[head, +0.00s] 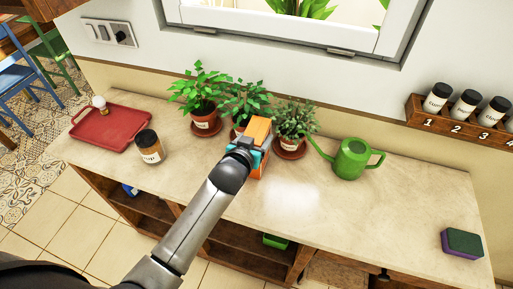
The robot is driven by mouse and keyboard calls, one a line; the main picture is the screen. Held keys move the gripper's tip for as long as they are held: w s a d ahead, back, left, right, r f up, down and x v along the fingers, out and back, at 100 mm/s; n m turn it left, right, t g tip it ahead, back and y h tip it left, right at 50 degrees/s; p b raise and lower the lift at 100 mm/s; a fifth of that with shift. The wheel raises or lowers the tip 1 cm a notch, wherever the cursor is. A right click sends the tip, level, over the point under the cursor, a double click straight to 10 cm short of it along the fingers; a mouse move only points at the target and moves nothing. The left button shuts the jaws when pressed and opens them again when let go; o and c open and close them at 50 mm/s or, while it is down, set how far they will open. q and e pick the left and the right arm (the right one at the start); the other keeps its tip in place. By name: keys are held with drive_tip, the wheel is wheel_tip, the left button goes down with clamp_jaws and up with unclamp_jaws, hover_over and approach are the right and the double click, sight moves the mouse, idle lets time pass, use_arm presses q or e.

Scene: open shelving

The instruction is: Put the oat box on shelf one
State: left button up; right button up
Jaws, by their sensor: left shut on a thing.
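An orange box with a teal part (260,131), which I take to be the oat box, is at the middle of the counter, in front of the potted plants. Its label cannot be read. My left gripper (246,153) is shut on this box, and the wrist hides part of it. I cannot tell whether the box touches the counter. Open shelving (240,238) shows below the counter top, partly hidden by my arm; no shelf number can be read there. My right gripper is not in view.
Several potted plants (201,112) stand behind the box. A green watering can (352,159) is right of it; a jar (150,147) and red tray (110,128) are left. A sponge (462,243) lies far right. A numbered wall rack (459,122) holds jars.

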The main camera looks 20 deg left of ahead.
use_arm(q)
clamp_jaws()
drive_tip(key=shift+r, duration=0.1)
idle(0.4)
